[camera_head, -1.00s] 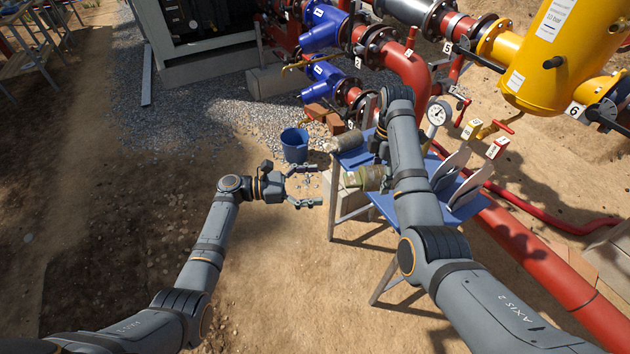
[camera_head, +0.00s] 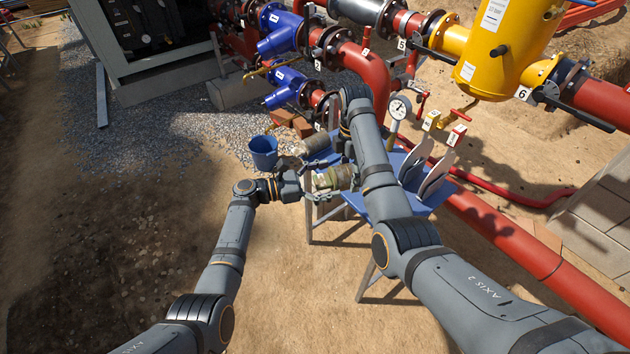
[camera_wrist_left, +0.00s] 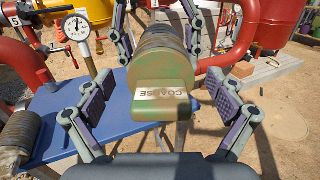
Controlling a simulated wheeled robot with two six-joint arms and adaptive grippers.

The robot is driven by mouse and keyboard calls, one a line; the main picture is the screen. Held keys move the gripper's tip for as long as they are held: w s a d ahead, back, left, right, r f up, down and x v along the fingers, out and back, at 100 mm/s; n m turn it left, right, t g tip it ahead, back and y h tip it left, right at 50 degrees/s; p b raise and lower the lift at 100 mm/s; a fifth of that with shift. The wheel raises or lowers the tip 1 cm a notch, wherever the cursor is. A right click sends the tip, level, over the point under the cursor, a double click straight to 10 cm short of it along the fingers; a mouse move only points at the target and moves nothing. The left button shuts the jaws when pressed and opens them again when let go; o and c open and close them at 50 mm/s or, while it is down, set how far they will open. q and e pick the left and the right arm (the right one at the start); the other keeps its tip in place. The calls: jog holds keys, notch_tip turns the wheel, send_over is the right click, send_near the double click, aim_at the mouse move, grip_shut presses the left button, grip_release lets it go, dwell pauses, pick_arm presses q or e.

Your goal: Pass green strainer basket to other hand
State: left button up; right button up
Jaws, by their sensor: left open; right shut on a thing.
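The green strainer basket (camera_head: 334,178) is held in the air over the near left edge of the blue table, in the middle of the head view. In the left wrist view the basket (camera_wrist_left: 162,85) shows its green end with a label reading "COARSE", upside down. My left gripper (camera_head: 316,180) is open, its fingers on either side of the basket's end; in the wrist view its pads (camera_wrist_left: 162,105) stand apart from the basket. My right gripper (camera_wrist_left: 165,20) is shut on the far part of the basket; in the head view my right arm partly hides it.
A blue table (camera_head: 378,207) holds a grey cylindrical basket (camera_head: 313,143) and pale flat plates (camera_head: 415,160). A blue bucket (camera_head: 263,152) stands on the gravel. A pressure gauge (camera_head: 399,107) and red pipes lie behind. Open ground lies at left.

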pick_arm(q)
jog(key=shift+d, duration=0.1)
jog(key=c, duration=1.4)
pick_arm(e)
jog(key=o, duration=1.4)
